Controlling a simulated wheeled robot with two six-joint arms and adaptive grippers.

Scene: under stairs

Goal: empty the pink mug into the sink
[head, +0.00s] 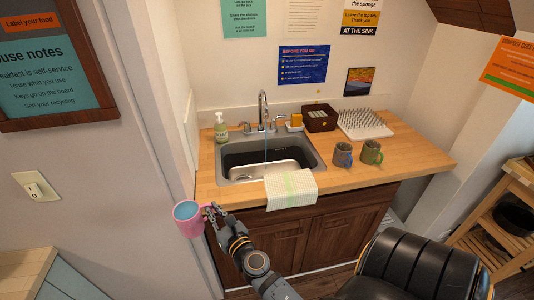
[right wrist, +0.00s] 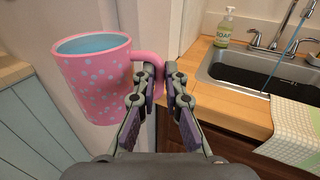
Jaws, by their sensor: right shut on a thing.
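The pink mug (head: 188,220) with pale dots is held roughly upright in front of the counter's left end, outside the sink. Its inside shows blue; I cannot tell whether that is liquid or lining. My right gripper (head: 210,213) is shut on the mug's handle; the right wrist view shows the mug (right wrist: 95,85) left of the fingers (right wrist: 163,80). The steel sink (head: 228,182) is set into the wooden counter, up and to the right of the mug. A thin bluish stream falls from its faucet (head: 263,106). My left gripper is not in view.
A green soap bottle (head: 221,128) stands at the sink's back left corner. Two mugs, grey-blue (head: 342,155) and green-handled (head: 371,152), stand right of the sink. A wall rises close to the counter's left end.

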